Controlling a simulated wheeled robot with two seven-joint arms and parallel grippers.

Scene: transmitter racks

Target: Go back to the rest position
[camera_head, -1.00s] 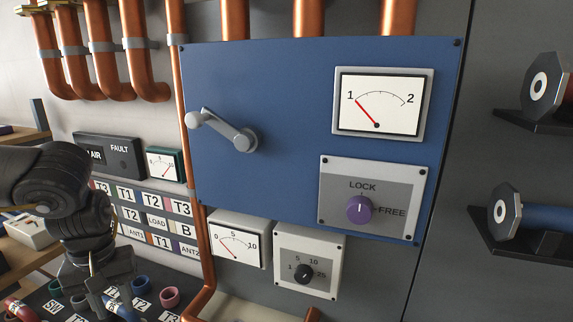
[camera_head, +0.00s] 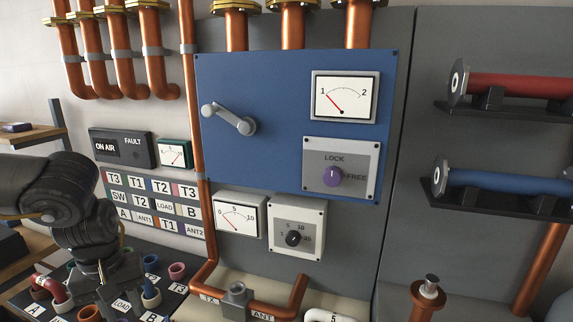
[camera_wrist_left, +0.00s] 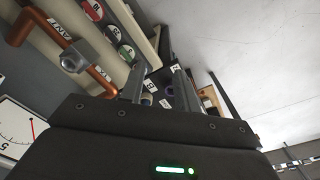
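My left arm comes in from the left in the head view, in front of the label grid. Its dark gripper (camera_head: 112,285) points down over the board of coloured ring sockets at the lower left. In the left wrist view the two fingers (camera_wrist_left: 160,90) stand apart, with small labels showing between them and nothing held. The blue panel (camera_head: 270,160) has a grey lever handle (camera_head: 230,119) pointing up-left, a meter (camera_head: 344,97) with its needle near 1, and a purple knob (camera_head: 333,176). My right gripper is in neither view.
A copper pipe with a fitting (camera_head: 236,293) runs below the panel. Red (camera_head: 520,87) and blue (camera_head: 505,180) cylinders lie on brackets at the right. The label grid (camera_head: 150,203) and ON AIR box (camera_head: 121,148) are behind my left arm. A wooden shelf (camera_head: 30,136) is at the far left.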

